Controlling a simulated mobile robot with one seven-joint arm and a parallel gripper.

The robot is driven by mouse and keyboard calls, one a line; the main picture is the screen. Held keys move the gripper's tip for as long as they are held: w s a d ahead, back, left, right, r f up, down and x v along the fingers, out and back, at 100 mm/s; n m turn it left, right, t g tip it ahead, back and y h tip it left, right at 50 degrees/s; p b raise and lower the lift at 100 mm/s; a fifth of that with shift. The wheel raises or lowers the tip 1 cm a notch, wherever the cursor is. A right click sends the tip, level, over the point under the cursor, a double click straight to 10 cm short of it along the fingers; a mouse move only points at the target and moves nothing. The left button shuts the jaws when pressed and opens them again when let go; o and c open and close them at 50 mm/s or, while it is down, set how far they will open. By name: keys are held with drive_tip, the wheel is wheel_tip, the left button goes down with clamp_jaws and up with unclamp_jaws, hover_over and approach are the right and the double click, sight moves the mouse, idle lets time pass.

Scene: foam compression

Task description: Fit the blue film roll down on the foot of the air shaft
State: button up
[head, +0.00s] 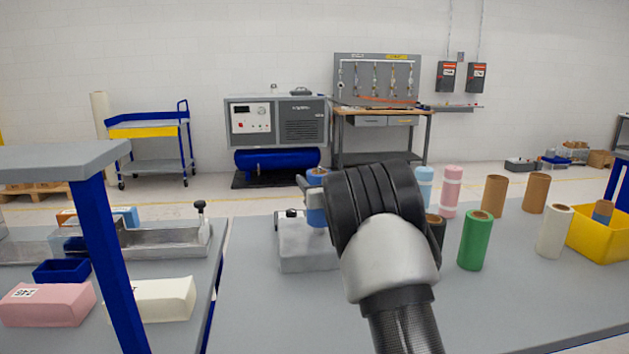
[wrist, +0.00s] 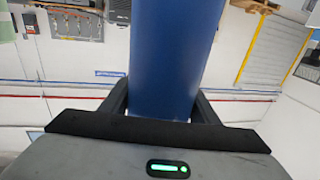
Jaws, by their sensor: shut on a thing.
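The blue film roll (head: 316,215) is upright above a grey metal block (head: 303,260) on the table. It also fills the middle of the wrist view (wrist: 165,55). My gripper (head: 311,190) is shut on the blue film roll, with a dark finger on each side of it in the wrist view (wrist: 160,105). My wrist hides the roll's right side and part of the block. The air shaft itself does not show clearly, so I cannot tell whether the roll is around it or how high the roll sits above the block.
A green roll (head: 475,240), a white roll (head: 554,231), brown, pink and light blue rolls and a yellow bin (head: 597,240) stand to the right. A small dark knob (head: 291,213) is at the block's back left. A second table with a metal tray (head: 165,243) is left.

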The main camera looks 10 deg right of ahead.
drive_tip(key=shift+f+b, duration=0.5)
drive_tip(key=shift+f, duration=0.1)
drive_tip(key=shift+f+b, duration=0.3)
drive_tip(key=shift+f+b, duration=0.45)
drive_tip(key=shift+f, duration=0.15)
drive_tip(key=o, duration=1.4)
drive_tip(key=shift+o, duration=0.2)
drive_tip(key=shift+f, duration=0.1)
drive_tip(key=s+d+r+b, duration=0.1)
drive_tip(key=s+r, duration=0.2)
drive_tip(key=s, duration=0.4)
drive_tip(key=shift+d, duration=0.2)
